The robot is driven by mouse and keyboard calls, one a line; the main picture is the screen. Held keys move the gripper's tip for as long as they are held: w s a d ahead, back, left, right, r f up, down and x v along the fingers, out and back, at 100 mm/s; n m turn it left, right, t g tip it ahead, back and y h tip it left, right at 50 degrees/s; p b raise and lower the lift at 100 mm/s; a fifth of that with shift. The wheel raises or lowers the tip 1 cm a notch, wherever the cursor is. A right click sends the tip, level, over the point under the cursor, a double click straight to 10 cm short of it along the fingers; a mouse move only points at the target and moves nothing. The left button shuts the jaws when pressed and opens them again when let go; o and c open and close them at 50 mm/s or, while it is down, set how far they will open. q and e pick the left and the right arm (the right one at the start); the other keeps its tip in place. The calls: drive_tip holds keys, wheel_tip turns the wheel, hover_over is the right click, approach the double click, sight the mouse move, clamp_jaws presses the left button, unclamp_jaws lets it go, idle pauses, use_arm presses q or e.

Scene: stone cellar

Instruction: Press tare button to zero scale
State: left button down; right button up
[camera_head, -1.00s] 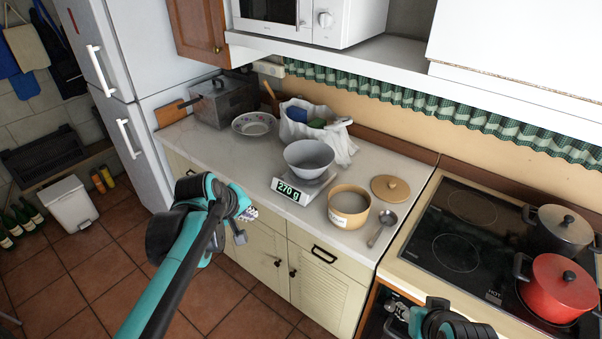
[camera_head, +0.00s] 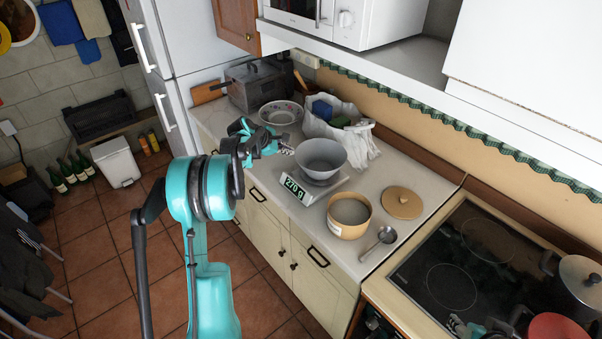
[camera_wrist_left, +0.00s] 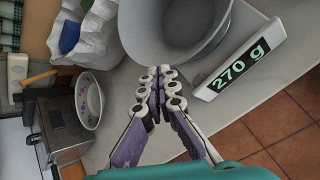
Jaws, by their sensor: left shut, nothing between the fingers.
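The scale (camera_head: 318,194) stands on the counter, its display (camera_head: 296,189) reading 270 g; the display also shows in the left wrist view (camera_wrist_left: 239,67). A grey bowl (camera_head: 321,163) sits on it, and the bowl fills the top of the left wrist view (camera_wrist_left: 178,25). My left gripper (camera_head: 284,149) is shut and empty, just left of the bowl, apart from the display. In the left wrist view its closed fingertips (camera_wrist_left: 160,76) appear at the bowl's near side. I cannot make out a tare button. My right gripper (camera_head: 464,326) barely shows at the bottom edge.
A tan canister (camera_head: 348,222), its lid (camera_head: 402,202) and a metal scoop (camera_head: 377,242) are right of the scale. A white sack (camera_head: 356,143) and a patterned dish (camera_head: 281,113) stand behind. The hob (camera_head: 450,255) is at right.

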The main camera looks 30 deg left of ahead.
use_arm(q)
drive_tip(key=shift+f, duration=0.1)
idle(0.3)
wheel_tip(320, 180, down, 9)
drive_tip(key=b, duration=0.5)
drive_tip(key=shift+b, duration=0.3)
idle(1.1)
drive_tip(key=shift+f+b, duration=0.3)
drive_tip(key=shift+b, duration=0.05)
drive_tip(key=shift+f, duration=0.1)
idle(0.3)
